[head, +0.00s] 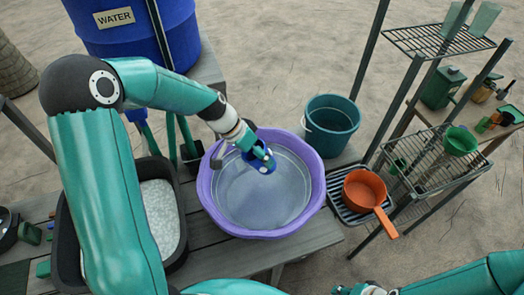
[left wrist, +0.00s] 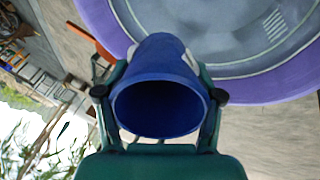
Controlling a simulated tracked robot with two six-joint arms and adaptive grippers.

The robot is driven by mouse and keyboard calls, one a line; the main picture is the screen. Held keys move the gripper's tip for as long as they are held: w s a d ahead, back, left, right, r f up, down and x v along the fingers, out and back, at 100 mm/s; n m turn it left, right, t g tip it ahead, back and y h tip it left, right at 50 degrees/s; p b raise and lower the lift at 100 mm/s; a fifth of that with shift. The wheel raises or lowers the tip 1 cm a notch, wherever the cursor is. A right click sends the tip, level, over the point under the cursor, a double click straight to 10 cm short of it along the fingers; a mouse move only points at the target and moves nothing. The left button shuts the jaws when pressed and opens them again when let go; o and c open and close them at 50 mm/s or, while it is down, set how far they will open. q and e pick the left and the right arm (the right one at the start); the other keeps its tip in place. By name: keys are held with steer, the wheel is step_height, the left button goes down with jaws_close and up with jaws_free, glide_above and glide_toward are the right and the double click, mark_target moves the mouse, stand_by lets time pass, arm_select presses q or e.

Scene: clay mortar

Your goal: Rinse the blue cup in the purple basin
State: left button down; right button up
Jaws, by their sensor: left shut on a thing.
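The blue cup (left wrist: 158,95) is between the fingers of my left gripper (left wrist: 160,75), with its dark open mouth facing the left wrist camera. In the head view my left gripper (head: 256,152) is over the far part of the purple basin (head: 318,205), and the blue cup (head: 265,162) shows at its tip. The basin holds greyish, clear-looking water (head: 255,200). I cannot tell whether the cup touches the water. Part of my right arm shows at the lower right of the head view, but its fingers are not clearly seen.
A blue water barrel (head: 135,35) stands at the back left. A dark tub of white grains (head: 160,215) is left of the basin. A teal bucket (head: 332,125) and an orange pan (head: 365,190) on a rack are to the right. Metal shelves (head: 440,40) stand farther right.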

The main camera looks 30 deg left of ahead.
arm_select(q)
steer(key=f, duration=0.2)
steer(key=w+f, duration=0.1)
steer(key=shift+d+f, duration=0.1)
steer(key=shift+f, duration=0.3)
steer(key=f+b, duration=0.1)
steer(key=f, duration=0.5)
steer(key=f+b, duration=0.2)
steer(key=f, duration=0.5)
steer(key=shift+s, duration=0.2)
steer(key=shift+f+b, duration=0.35)
steer(key=shift+f, duration=0.4)
arm_select(e)
steer(key=shift+w+d+f, duration=0.1)
steer(key=shift+w+f, duration=0.1)
steer(key=shift+f, duration=1.8)
arm_select(q)
steer(key=shift+f, duration=0.1)
arm_select(e)
steer(key=shift+f, duration=0.2)
arm_select(q)
steer(key=shift+f+b, duration=0.4)
steer(key=shift+b, duration=0.5)
arm_select(e)
steer(key=shift+f, duration=0.6)
arm_select(q)
steer(key=shift+r+b, duration=0.15)
steer(key=shift+b, duration=0.15)
arm_select(e)
steer(key=shift+f, duration=0.35)
